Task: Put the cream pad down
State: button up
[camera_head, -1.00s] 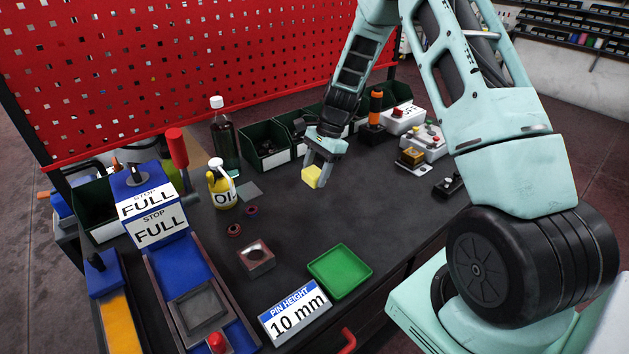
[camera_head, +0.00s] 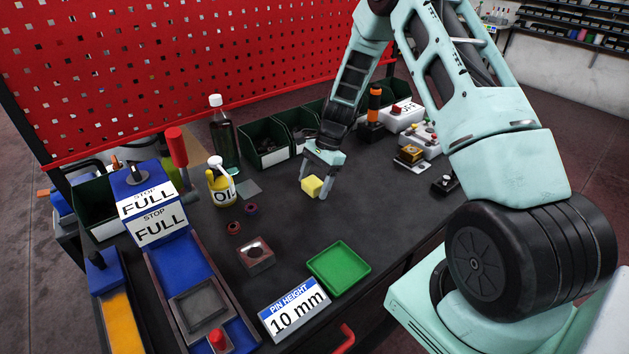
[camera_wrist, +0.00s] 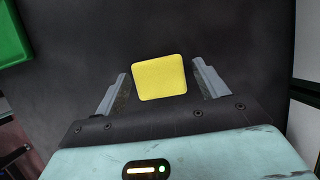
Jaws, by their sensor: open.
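The cream pad, a small pale yellow block (camera_head: 312,187), sits at the middle of the dark table, apparently on its surface. In the wrist view the pad (camera_wrist: 160,77) lies between the two fingers, with a gap on each side. My gripper (camera_head: 313,190) is low over the table with its fingers spread around the pad. In the wrist view the open fingers (camera_wrist: 162,85) do not touch it.
A green tray (camera_head: 339,268) and a "10 mm" sign (camera_head: 294,309) are at the table's front. An oil can (camera_head: 221,186) and a bottle (camera_head: 224,136) stand to the left. Dark green bins (camera_head: 267,146) line the back. The dark table (camera_head: 375,205) is clear right of the pad.

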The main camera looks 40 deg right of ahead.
jog(key=shift+r, duration=0.1)
jog(key=b+v, duration=0.2)
jog(key=v, duration=1)
jog(key=s+a+r+n+h, duration=0.15)
jog(key=s+a+n, duration=0.25)
jog(key=a, duration=0.4)
jog(key=s+a+r+n+g, duration=0.1)
jog(key=s+a+r+n, duration=0.3)
jog(key=a, duration=0.5)
jog(key=s+a+r+n, duration=0.1)
jog(key=s+a+n, duration=0.4)
jog(key=a, duration=0.3)
jog(key=s+a+n+h, duration=0.1)
jog(key=s+a+n, duration=0.2)
jog(key=s+n, duration=0.3)
jog(key=s+a+n+t+h, duration=0.1)
jog(key=s+a+n, duration=0.2)
jog(key=s, duration=0.9)
jog(key=n, duration=0.3)
jog(key=shift+a+r, duration=0.15)
